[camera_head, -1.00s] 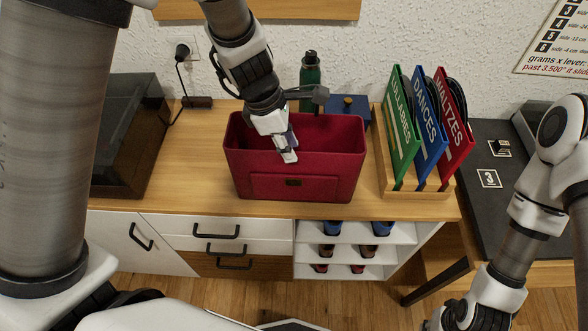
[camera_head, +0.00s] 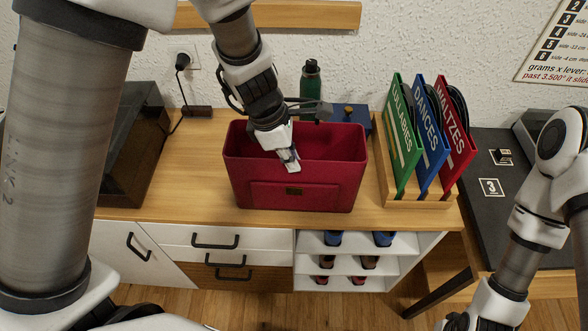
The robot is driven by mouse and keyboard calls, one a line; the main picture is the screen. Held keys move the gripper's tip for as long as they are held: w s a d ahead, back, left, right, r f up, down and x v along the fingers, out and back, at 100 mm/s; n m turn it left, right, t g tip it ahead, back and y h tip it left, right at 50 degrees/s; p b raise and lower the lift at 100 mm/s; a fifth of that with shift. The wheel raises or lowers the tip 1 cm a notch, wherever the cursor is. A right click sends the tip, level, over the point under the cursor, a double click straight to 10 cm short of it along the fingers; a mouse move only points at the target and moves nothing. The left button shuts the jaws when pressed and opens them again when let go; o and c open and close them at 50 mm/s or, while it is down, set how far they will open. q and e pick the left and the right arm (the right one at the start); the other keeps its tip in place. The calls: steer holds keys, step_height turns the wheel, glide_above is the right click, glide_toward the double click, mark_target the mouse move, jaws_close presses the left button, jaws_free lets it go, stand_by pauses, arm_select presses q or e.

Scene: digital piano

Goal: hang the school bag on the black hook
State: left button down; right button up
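A dark red, open-topped bag (camera_head: 325,196) stands upright on the wooden cabinet top, with a small dark clasp on its front. My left gripper (camera_head: 290,162) comes down over the bag, with its fingertips at the middle of the front rim. Its fingers look close together, but I cannot tell whether they are closed on the rim. No black hook can be made out. A wooden board (camera_head: 280,16) on the wall is partly hidden by my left arm. My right arm is at the right edge, and its fingers are out of the picture.
A green bottle (camera_head: 310,82) and a blue box (camera_head: 350,116) stand behind the bag. A wooden rack (camera_head: 425,203) with green, blue and red folders is on its right. A dark glossy box (camera_head: 130,150) is at left. The wood between that box and the bag is clear.

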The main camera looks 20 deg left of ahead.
arm_select(q)
steer(key=shift+r, duration=0.1)
steer(key=shift+r+p, duration=2.5)
steer(key=shift+p, duration=0.05)
steer(key=shift+f, duration=0.1)
